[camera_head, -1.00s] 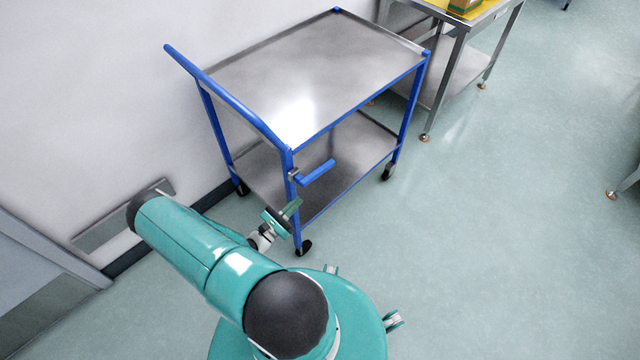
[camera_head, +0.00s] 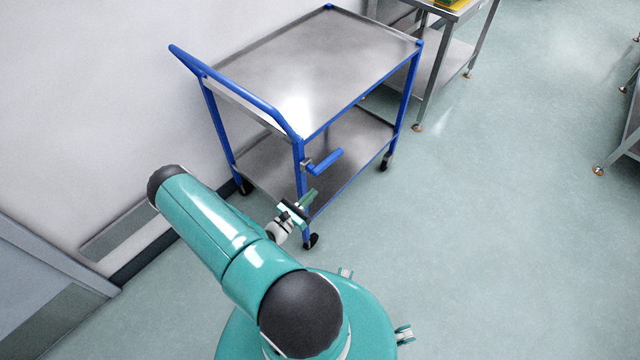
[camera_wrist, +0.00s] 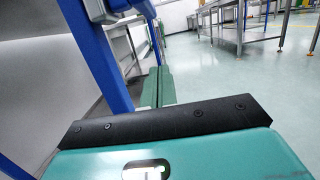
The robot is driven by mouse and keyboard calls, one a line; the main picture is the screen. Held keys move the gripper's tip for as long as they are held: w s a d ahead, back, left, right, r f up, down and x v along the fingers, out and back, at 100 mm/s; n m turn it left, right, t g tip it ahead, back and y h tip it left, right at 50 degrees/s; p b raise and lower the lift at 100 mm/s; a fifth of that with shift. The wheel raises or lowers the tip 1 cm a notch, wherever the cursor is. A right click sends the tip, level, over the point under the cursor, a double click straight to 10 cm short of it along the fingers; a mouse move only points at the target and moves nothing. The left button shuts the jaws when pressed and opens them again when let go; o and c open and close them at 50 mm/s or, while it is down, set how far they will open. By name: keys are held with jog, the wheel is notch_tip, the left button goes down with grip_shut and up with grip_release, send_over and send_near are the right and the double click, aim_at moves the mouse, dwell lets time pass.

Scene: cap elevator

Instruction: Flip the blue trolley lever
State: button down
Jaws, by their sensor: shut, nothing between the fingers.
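The blue lever (camera_head: 323,166) sticks out from the near corner post of the trolley (camera_head: 365,99), pointing right. The trolley has a blue frame and two steel shelves. My gripper (camera_head: 311,197) is shut and empty, beside the near post and a little below the lever in the head view. I cannot tell whether it touches the post. In the wrist view my green fingers (camera_wrist: 158,87) lie together, just right of a blue post (camera_wrist: 98,60). Part of the lever mount and a blue bar (camera_wrist: 143,8) show above them at the top.
A steel table (camera_head: 440,60) with a yellow top item stands behind the trolley. Another steel table (camera_head: 630,130) is at the right edge. A white wall (camera_head: 80,90) runs along the left. The floor (camera_head: 500,230) on the right is clear.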

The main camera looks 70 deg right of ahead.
jog(key=s+d+r, duration=0.3)
jog(key=d+r, duration=0.2)
jog(key=d, duration=0.3)
jog(key=shift+s+d+r, duration=0.25)
jog(key=shift+s+d, duration=0.05)
jog(key=shift+d, duration=0.05)
